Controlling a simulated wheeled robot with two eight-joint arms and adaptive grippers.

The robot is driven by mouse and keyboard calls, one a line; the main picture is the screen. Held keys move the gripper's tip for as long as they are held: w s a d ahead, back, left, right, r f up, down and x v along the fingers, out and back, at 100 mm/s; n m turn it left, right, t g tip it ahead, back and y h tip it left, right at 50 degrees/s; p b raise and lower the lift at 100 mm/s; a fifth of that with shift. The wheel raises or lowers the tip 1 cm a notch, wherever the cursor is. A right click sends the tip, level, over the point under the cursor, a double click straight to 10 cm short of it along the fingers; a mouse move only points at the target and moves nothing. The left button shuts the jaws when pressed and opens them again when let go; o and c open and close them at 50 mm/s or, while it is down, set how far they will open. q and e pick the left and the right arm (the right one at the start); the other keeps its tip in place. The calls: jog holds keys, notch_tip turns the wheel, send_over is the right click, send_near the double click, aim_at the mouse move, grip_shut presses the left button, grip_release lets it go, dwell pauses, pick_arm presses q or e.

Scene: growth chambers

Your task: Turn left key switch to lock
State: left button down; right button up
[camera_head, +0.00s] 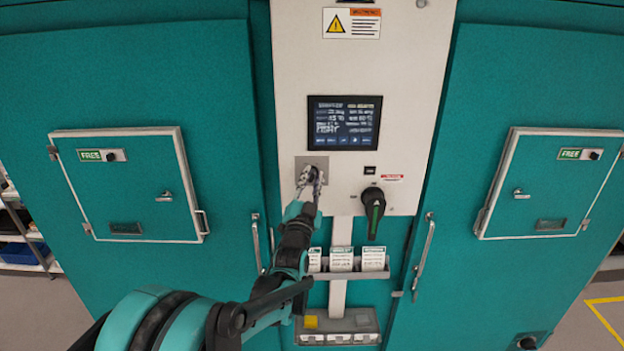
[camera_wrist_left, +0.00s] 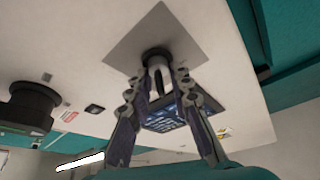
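A key switch sits on a square grey plate (camera_head: 329,163) at the left of the white central panel. In the left wrist view the plate (camera_wrist_left: 148,28) carries a round dark collar (camera_wrist_left: 155,53), with a narrow metallic key-like piece (camera_wrist_left: 157,68) sticking out. My left gripper (camera_head: 313,174) is at this switch. In the left wrist view its fingertips (camera_wrist_left: 161,78) lie on either side of the piece. I cannot tell whether they touch it. The gripper hides most of the switch in the head view. My right gripper is not in view.
A display (camera_head: 343,122) is just above the switch. A black rotary handle with a green stripe (camera_head: 373,208) is at its right. Below are a card holder (camera_head: 345,275) and a grey tray (camera_head: 337,327). Teal doors with hatches (camera_head: 130,185) marked FREE flank the panel.

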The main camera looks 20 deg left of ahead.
pick_arm(q)
jog(key=shift+d+f+n+y+b, duration=0.1)
jog(key=shift+f+n+y+b, duration=0.1)
jog(key=shift+n+y+b, duration=1.15)
jog(key=n+y, duration=0.1)
jog(key=n, duration=0.2)
jog(key=n+y+b, duration=0.1)
jog(key=n, duration=0.2)
jog(key=n+y, duration=0.1)
jog(key=n, duration=0.1)
jog(key=n+b, duration=0.1)
jog(key=n, duration=0.1)
jog(key=shift+r+g+y, duration=0.1)
jog(key=shift+g+y, duration=0.25)
jog(key=shift+g, duration=0.05)
jog(key=shift+n+g+y, duration=0.4)
jog(key=shift+n+y, duration=0.05)
jog(key=shift+n, duration=0.7)
jog(key=shift+n+g+y, duration=0.4)
jog(key=shift+n+y, duration=0.05)
jog(key=shift+n, duration=0.95)
jog(key=c, duration=1.7)
grip_release()
